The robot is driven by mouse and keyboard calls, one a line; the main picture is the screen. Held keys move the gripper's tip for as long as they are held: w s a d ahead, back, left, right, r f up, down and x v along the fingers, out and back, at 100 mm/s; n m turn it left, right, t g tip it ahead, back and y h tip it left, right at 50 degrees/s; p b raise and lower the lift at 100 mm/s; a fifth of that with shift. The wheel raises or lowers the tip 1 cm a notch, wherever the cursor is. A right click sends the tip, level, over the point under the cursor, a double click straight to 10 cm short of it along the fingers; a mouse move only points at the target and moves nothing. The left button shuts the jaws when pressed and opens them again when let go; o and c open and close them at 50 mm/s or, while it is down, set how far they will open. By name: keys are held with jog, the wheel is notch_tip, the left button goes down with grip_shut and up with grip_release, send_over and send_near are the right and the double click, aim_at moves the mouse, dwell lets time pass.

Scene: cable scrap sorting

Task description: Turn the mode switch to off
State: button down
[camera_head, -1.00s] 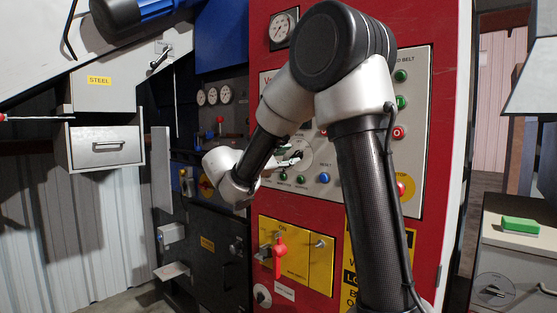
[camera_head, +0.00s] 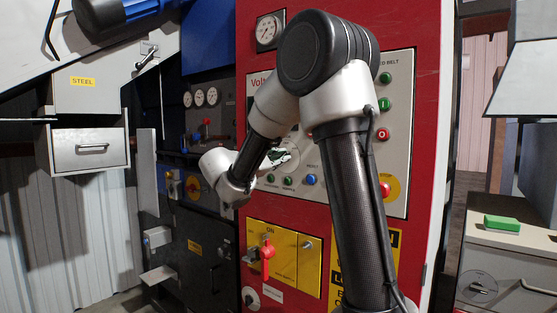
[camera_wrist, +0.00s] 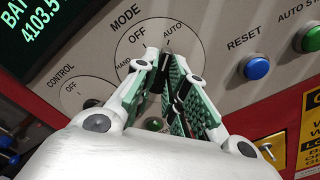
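The mode switch is a dark knob (camera_wrist: 159,82) on a round plate (camera_wrist: 187,36) marked MODE, with OFF, HAND and AUTO around it. In the wrist view the fingers cover most of the knob, so its pointing direction is hard to read. My gripper (camera_wrist: 160,58) has its two green-padded fingers close together, one on each side of the knob, and appears shut on it. In the head view my gripper (camera_head: 281,157) is at the red cabinet's grey panel, partly behind my arm, and the knob is hidden there.
Below, the cabinet bears a yellow plate with a red handle (camera_head: 267,261). A green block (camera_head: 502,223) lies on a box at right.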

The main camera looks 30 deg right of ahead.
dwell(0.3)
jog(key=n, duration=0.8)
dwell(0.3)
jog(key=shift+n, duration=1.2)
jog(key=c, duration=1.4)
grip_release()
jog(key=shift+o, duration=0.2)
